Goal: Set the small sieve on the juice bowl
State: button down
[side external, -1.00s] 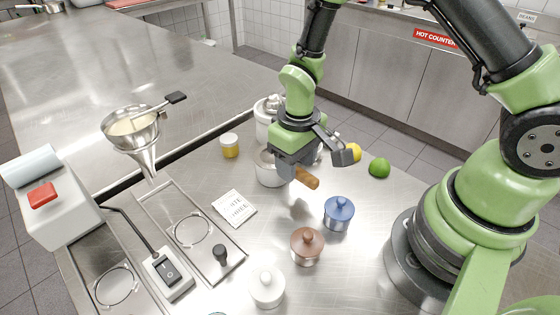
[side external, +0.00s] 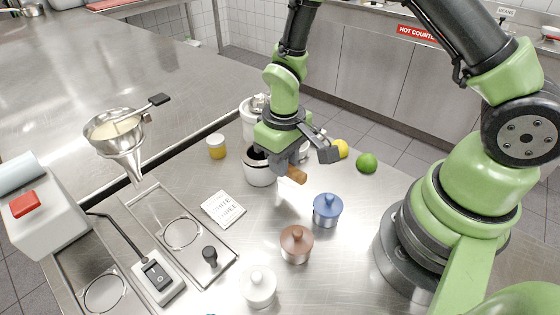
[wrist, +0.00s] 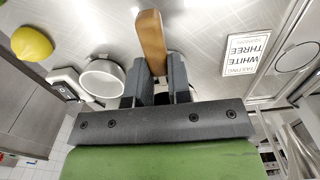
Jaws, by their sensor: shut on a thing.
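My gripper (side external: 290,164) is shut on a brown wooden handle, seemingly the small sieve's (side external: 298,175). The handle sticks out past the fingers, and in the wrist view (wrist: 152,42) it stands between the two jaws (wrist: 154,85). The sieve's basket is hidden behind my gripper. A pale round bowl with a dark inside, probably the juice bowl (side external: 257,175), stands on the counter just left of my gripper in the side view. My gripper covers part of its rim. Whether the sieve touches the bowl cannot be told.
A white canister (side external: 249,122) stands behind the bowl, a yellow jar (side external: 217,147) to its left. A lemon (side external: 341,149), lime (side external: 367,163), blue pot (side external: 327,212) and brown pot (side external: 296,246) stand to the right and front. A card (side external: 223,209) lies left. A funnel strainer (side external: 120,152) stands farther left.

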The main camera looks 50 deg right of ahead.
notch_tip(320, 180, up, 8)
jog(key=shift+r, duration=0.1)
jog(key=s+d+f+m, duration=0.1)
jog(key=s+d+f, duration=0.1)
jog(key=s+d+f+m, duration=0.1)
jog(key=s+d+f, duration=0.1)
jog(key=s+f, duration=0.1)
jog(key=s+d+f+m, duration=0.1)
jog(key=s+d+f, duration=0.1)
jog(key=s, duration=0.1)
jog(key=shift+d+f, duration=0.2)
jog(key=shift+d, duration=0.05)
jog(key=shift+w+d+f, duration=0.25)
jog(key=shift+w+f, duration=0.6)
jog(key=shift+f, duration=0.2)
jog(key=shift+w+d, duration=0.25)
jog(key=shift+w, duration=0.65)
jog(key=shift+w+d, duration=0.2)
jog(key=shift+w, duration=0.7)
jog(key=shift+w+d, duration=0.25)
jog(key=shift+w, duration=0.65)
jog(key=shift+w+f, duration=0.1)
jog(key=shift+f, duration=0.6)
jog(key=shift+f, duration=0.15)
jog(key=shift+c, duration=2.4)
grip_release()
